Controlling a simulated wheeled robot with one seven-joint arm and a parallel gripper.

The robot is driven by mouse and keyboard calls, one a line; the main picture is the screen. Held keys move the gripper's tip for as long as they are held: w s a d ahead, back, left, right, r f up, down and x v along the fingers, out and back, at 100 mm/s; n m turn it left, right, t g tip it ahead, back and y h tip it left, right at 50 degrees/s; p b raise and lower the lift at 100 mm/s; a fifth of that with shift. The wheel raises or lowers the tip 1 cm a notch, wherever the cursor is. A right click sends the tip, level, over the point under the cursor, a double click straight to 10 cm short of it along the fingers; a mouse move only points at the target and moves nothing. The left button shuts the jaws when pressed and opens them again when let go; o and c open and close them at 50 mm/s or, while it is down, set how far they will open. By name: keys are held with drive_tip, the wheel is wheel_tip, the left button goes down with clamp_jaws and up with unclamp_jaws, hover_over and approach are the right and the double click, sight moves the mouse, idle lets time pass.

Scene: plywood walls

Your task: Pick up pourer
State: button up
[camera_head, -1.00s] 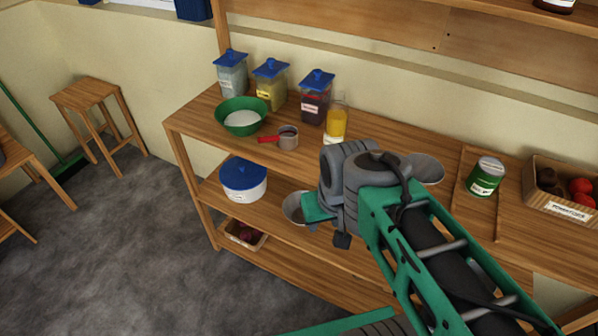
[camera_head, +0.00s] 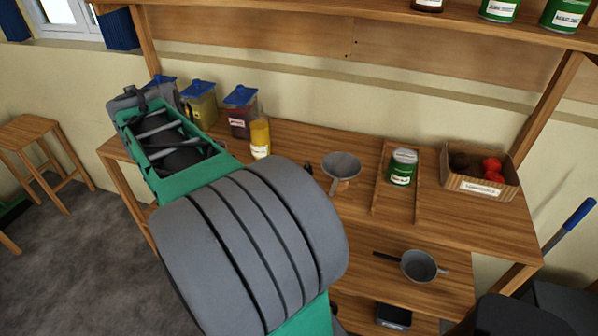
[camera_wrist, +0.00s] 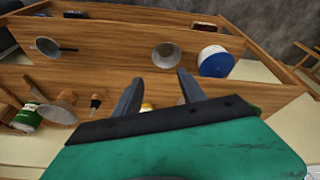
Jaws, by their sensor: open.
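A small dark spout-like piece with a tan lower part, which looks like the pourer (camera_wrist: 95,102), stands on the upper shelf in the wrist view. It is left of my gripper (camera_wrist: 158,88), beside a grey funnel (camera_wrist: 62,104). My gripper is open, with nothing between its two fingers. In the head view a small dark piece, probably the same pourer (camera_head: 308,168), shows left of the funnel (camera_head: 341,166), partly hidden behind my arm. My gripper is hidden by my arm in the head view.
A yellow bottle (camera_head: 260,138) and blue-lidded jars (camera_head: 240,112) stand left. A green can (camera_head: 402,166) and a vegetable crate (camera_head: 481,177) stand right. The lower shelf holds a grey pan (camera_head: 419,266) and a blue-lidded pot (camera_wrist: 215,62). The wall closes off the back.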

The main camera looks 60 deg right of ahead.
drive_tip(key=s+d+m+g, duration=0.2)
drive_tip(key=s+d+m, duration=0.25)
drive_tip(key=d, duration=0.65)
drive_tip(key=m+g, duration=0.2)
drive_tip(key=m, duration=0.6)
hover_over(308, 160)
drive_tip(key=w+a, duration=0.2)
drive_tip(key=b+x, duration=0.1)
drive_tip(key=x, duration=0.6)
drive_tip(key=shift+s+f, duration=0.1)
drive_tip(key=shift+f, duration=0.45)
clamp_jaws()
